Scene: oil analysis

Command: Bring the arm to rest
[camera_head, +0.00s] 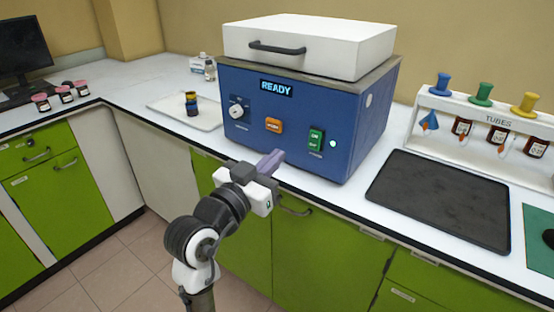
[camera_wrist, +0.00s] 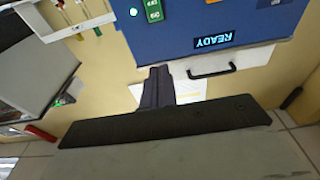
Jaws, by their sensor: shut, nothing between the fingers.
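My gripper (camera_head: 271,160) is shut and empty, in front of the worktop's front edge near the lower left of the blue machine. My arm reaches up to it from the bottom of the head view. In the wrist view the closed fingers (camera_wrist: 157,88) point up toward the blue machine and hold nothing. The blue machine (camera_head: 300,108) has a white lid (camera_head: 320,42) that is down, and its display (camera_head: 276,87) reads READY. The display also shows in the wrist view (camera_wrist: 213,41).
A black mat (camera_head: 440,198) lies right of the machine, before a white tube rack (camera_head: 485,120) with coloured stoppers. A white tray (camera_head: 184,112) with a small dark jar (camera_head: 192,105) lies left. Pink-lidded jars (camera_head: 64,94) stand far left. The floor (camera_head: 100,275) left of my arm is clear.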

